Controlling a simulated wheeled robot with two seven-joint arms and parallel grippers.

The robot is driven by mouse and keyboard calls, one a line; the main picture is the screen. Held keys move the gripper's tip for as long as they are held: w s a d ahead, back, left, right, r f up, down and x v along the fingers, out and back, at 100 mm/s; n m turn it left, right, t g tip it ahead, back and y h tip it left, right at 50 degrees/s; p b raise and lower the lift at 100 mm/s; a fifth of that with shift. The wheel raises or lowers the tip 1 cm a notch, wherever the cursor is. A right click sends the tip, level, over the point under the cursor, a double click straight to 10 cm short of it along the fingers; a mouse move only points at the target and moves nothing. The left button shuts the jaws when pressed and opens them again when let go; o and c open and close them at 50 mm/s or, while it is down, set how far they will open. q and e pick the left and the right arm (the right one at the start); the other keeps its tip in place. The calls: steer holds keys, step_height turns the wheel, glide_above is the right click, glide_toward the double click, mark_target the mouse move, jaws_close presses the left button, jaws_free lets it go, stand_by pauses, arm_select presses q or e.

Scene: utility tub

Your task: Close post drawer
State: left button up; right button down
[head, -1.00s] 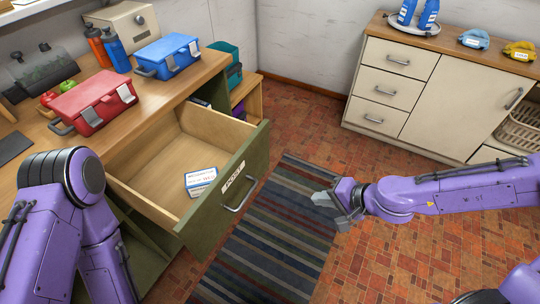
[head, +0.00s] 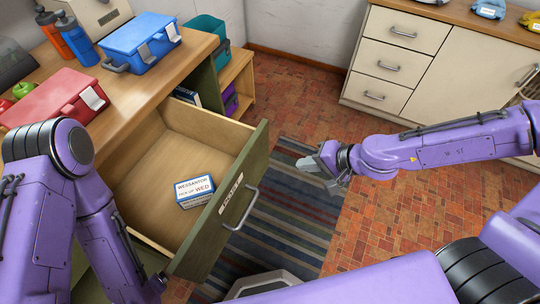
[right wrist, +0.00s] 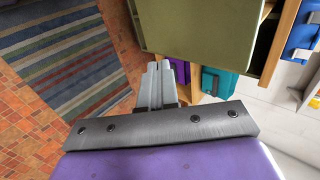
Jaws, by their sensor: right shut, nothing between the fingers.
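The post drawer (head: 233,194) is pulled well out of the wooden desk. It has a green front with a white label and a metal bar handle (head: 241,208). A small white and blue box (head: 195,191) lies inside it. My right gripper (head: 311,163) is shut and empty, to the right of the drawer front and apart from it, above the striped rug. In the right wrist view its closed fingers (right wrist: 156,84) point toward a green panel (right wrist: 200,35). My left arm shows at the left, over the desk's near side; its gripper is not visible.
A blue case (head: 141,42) and a red case (head: 55,98) sit on the desktop (head: 150,84). A low wooden shelf (head: 238,75) stands behind the drawer. A cream cabinet (head: 425,70) is at the back right. The striped rug (head: 295,215) and tiled floor beside the drawer are clear.

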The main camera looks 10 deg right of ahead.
steer(key=b+x, duration=0.1)
steer(key=x, duration=0.2)
steer(key=a+r+b+x, duration=0.1)
steer(key=x, duration=0.3)
steer(key=b+x, duration=0.1)
steer(key=x, duration=0.2)
steer(key=shift+w+a, duration=0.3)
steer(key=shift+w, duration=0.15)
steer(key=shift+w+a, duration=0.4)
steer(key=shift+a, duration=0.1)
